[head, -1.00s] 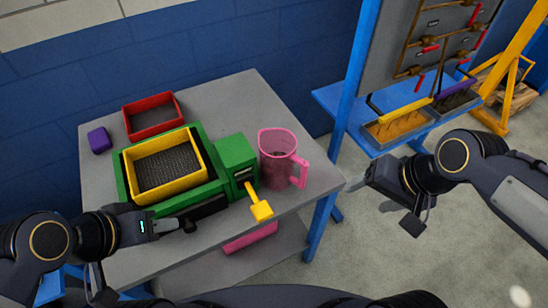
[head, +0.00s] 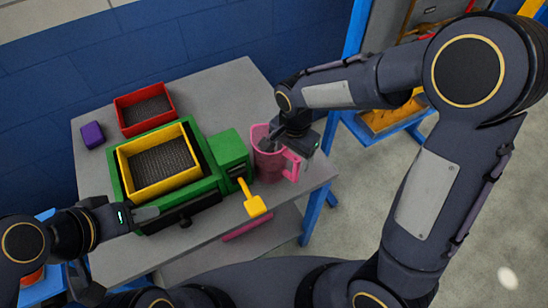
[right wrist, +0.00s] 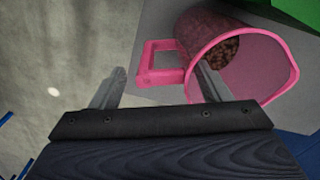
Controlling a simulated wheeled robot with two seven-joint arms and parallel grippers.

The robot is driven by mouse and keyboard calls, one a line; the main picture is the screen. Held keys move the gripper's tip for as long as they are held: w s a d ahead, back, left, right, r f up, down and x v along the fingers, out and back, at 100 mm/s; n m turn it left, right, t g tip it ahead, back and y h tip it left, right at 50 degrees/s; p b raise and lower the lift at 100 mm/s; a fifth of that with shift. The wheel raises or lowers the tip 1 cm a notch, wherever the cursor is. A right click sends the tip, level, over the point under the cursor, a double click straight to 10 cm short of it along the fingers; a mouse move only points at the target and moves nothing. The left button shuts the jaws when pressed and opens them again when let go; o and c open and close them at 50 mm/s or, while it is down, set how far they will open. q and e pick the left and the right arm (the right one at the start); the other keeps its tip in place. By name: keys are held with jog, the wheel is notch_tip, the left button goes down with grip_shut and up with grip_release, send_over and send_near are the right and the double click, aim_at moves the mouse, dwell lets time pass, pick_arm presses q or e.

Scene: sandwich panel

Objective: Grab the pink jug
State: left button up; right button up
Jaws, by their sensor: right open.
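The pink jug (head: 268,166) stands upright on the grey table, right of the green machine. In the right wrist view the jug (right wrist: 195,35) shows brown pellets inside, with its handle (right wrist: 148,66) toward the left. My right gripper (head: 287,150) is over the jug, open. In the right wrist view the right gripper (right wrist: 160,82) has one finger over the jug's mouth and the other outside, beyond the handle. I cannot tell whether either finger touches the jug. My left gripper (head: 142,216) is near the machine's front left, away from the jug; its jaw gap is unclear.
The green machine (head: 232,150) with a yellow tray (head: 193,143) and a yellow lever (head: 255,205) is close left of the jug. A red bin (head: 119,104) and a purple block (head: 92,135) are behind. The table's right edge is near the jug.

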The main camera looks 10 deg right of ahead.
jog(key=shift+f, duration=1.4)
jog(key=c, duration=1.2)
